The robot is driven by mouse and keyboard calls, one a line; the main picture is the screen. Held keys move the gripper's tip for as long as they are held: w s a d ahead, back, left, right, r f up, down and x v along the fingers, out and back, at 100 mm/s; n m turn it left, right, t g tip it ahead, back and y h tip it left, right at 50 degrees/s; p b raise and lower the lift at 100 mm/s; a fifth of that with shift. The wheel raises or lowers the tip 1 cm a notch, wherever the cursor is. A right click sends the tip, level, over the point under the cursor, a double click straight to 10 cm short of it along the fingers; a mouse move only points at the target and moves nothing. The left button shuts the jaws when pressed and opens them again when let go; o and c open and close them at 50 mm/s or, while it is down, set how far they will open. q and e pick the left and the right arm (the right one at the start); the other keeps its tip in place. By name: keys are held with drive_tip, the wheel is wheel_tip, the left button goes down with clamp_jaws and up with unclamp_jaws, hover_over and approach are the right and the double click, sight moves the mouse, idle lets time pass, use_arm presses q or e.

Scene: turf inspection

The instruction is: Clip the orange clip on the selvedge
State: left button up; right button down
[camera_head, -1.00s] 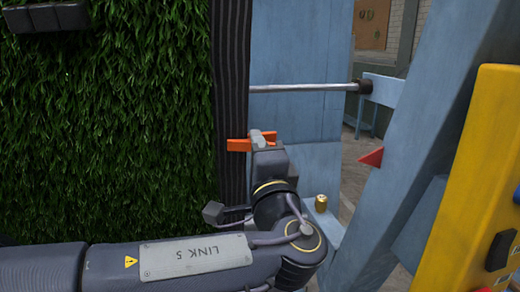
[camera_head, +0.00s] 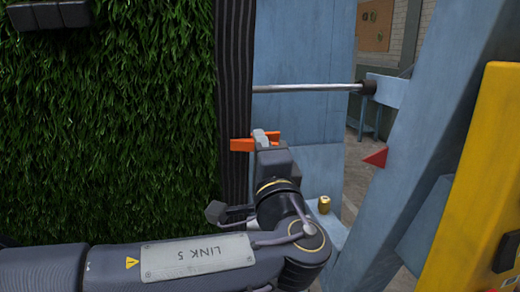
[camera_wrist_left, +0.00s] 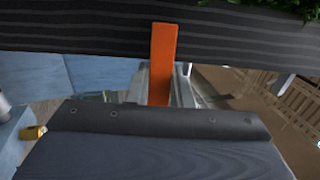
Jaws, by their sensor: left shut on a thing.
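The orange clip (camera_head: 242,145) is held at the tip of my left gripper (camera_head: 262,138), which is shut on it. In the head view the clip's left end overlaps the dark, ribbed selvedge (camera_head: 234,70) at the right edge of the green turf (camera_head: 110,120). In the left wrist view the clip (camera_wrist_left: 163,60) points up from between the fingers (camera_wrist_left: 160,85), and its end lies across the selvedge (camera_wrist_left: 80,30). I cannot tell whether the clip grips the edge or only lies in front of it. My right gripper is not in view.
A metal rod (camera_head: 305,88) runs rightward from beside the selvedge to a blue frame post (camera_head: 430,130). A yellow panel (camera_head: 470,170) stands at the right.

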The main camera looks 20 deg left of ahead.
use_arm(q)
drive_tip(key=shift+d, duration=0.1)
drive_tip(key=o, duration=0.8)
drive_tip(key=shift+s, duration=0.15)
drive_tip(key=shift+o, duration=0.4)
